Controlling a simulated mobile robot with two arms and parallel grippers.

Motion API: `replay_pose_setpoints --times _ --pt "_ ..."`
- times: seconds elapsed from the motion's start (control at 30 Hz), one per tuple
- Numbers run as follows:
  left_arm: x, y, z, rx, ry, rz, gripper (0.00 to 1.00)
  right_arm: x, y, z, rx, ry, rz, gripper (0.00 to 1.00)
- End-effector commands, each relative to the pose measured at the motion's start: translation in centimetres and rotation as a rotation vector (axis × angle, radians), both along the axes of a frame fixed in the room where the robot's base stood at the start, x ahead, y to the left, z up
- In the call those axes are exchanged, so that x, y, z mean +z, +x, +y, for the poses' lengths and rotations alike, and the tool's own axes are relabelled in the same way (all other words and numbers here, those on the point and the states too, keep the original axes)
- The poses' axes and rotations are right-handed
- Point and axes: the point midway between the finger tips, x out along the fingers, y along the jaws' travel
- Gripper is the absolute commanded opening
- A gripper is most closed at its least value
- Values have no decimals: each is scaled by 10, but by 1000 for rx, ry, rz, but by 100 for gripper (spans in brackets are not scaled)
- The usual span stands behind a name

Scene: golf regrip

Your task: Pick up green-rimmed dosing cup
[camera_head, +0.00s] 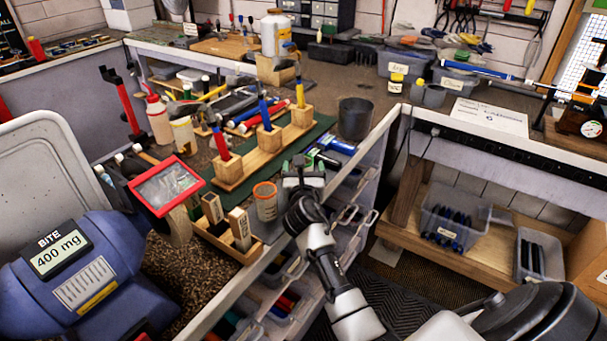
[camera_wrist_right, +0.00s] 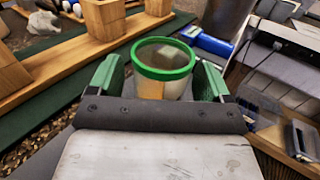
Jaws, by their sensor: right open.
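The green-rimmed dosing cup (camera_wrist_right: 163,88) is a clear cup with a thick green rim, in the middle of the right wrist view. My right gripper (camera_wrist_right: 160,74) is open, with one green finger on each side of the cup. Small gaps seem to show between the fingers and the cup. In the head view my right gripper (camera_head: 303,172) is over the bench near its front edge, and I cannot make out the cup clearly there. My left gripper is not in view.
An orange-rimmed cup (camera_head: 265,202) stands left of my right gripper. A wooden tool block (camera_head: 243,166) with upright handles stands behind it. A blue bench grinder (camera_head: 90,290) is at lower left.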

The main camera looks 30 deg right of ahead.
Motion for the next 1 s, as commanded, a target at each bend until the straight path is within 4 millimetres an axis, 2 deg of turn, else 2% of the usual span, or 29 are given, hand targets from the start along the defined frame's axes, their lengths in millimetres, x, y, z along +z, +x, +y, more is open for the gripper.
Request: replay_pose_setpoints --times 0.07,0.4,0.77,0.87,1.0 --pt "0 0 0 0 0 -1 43 0 0 0 0 0 0 78" --pt "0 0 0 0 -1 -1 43 0 0 0 0 0 0 26" --pt "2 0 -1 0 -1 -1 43 7 0 0 0 -2 -2 25" --pt "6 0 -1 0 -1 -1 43 17 0 0 1 -3 -3 25" --pt "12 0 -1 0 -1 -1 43 41 0 0 1 -4 -6 25"
